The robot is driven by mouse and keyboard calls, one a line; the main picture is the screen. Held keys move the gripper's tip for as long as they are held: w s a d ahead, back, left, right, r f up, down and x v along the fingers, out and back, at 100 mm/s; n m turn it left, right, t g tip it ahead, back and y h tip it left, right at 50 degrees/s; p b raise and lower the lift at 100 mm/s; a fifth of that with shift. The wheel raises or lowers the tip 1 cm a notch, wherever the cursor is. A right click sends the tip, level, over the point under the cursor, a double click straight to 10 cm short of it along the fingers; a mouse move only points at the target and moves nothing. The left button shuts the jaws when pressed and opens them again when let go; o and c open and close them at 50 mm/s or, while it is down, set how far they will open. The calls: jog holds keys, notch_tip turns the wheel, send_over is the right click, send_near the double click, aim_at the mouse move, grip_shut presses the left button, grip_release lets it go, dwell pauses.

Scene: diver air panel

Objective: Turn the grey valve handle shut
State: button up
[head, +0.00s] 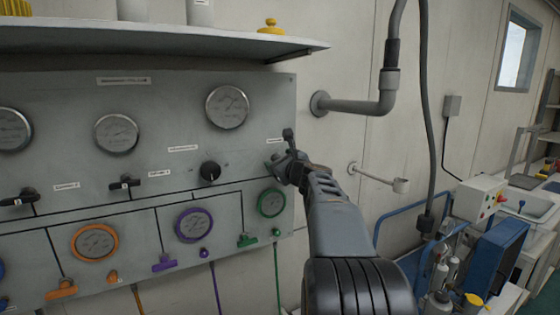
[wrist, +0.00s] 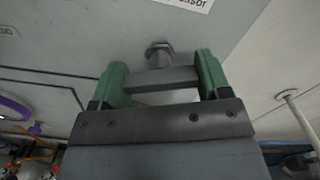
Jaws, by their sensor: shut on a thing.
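The grey valve handle (wrist: 158,80) is a flat bar seen close up in the wrist view. It spans the space between the two green fingers of my gripper (head: 289,163), which is shut on it. Its metal stem and nut (wrist: 159,54) show just beyond the bar, against the grey panel. In the head view my gripper is at the right edge of the panel, and it and my arm hide much of the handle and its mount.
The grey panel (head: 60,160) carries several gauges, black knobs and coloured small valves left of my gripper. A shelf (head: 150,40) juts out above. A grey wall pipe (head: 350,105) and a blue cart (head: 500,255) with equipment stand to the right.

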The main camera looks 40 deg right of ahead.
jog(key=shift+m+p, duration=0.6)
jog(key=shift+m, duration=1.7)
jog(key=o, duration=0.9)
jog(key=shift+s, duration=0.1)
jog(key=s+b, duration=0.1)
jog(key=s, duration=0.3)
jog(key=s+a, duration=0.1)
jog(key=s, duration=0.4)
jog(key=s+a+b, duration=0.1)
jog(key=s, duration=0.3)
jog(key=shift+s+b, duration=0.25)
jog(key=shift+b, duration=0.05)
